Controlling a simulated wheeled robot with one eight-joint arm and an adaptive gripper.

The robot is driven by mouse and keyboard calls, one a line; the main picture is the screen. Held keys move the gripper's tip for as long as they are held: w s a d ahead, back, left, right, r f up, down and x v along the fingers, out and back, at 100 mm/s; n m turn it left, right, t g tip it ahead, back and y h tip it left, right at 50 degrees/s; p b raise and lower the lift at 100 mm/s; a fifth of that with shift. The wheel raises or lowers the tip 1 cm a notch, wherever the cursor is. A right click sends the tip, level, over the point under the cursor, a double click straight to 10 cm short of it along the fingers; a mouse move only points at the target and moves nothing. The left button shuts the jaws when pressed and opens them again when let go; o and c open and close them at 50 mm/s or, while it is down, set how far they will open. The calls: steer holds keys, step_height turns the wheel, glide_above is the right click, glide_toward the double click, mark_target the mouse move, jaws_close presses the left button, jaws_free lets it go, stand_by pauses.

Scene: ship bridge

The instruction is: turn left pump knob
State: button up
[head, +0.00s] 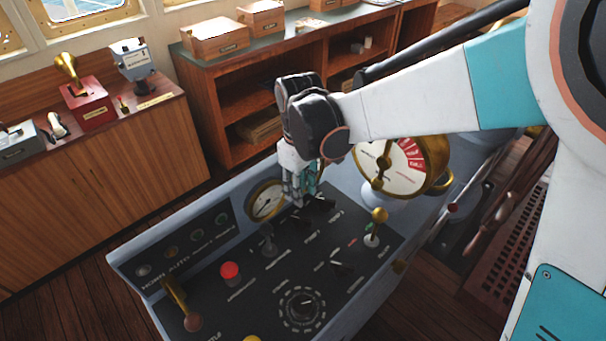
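My gripper (299,201) points down over the back part of a black control panel (215,305). Its grey and teal fingers are close above two black knobs, a left one (298,223) and a right one (322,203). I cannot tell whether the fingers touch the left knob, or whether they are open or shut. The labels beside these knobs are too small to read, so I cannot tell for sure which is the left pump knob. Another black knob (342,268) sits nearer the front right, and a round dial knob (301,304) is at the front.
A red button (230,272), a black lever (267,240) and a brass-topped lever (376,228) stand on the panel. A small gauge (266,200) and a large brass telegraph dial (396,164) rise behind. Wooden cabinets (110,175) stand at the left.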

mark_target(301, 218)
step_height(301, 218, down, 11)
steer(key=b, duration=0.2)
steer(key=shift+w+b, duration=0.15)
steer(key=shift+b, duration=0.15)
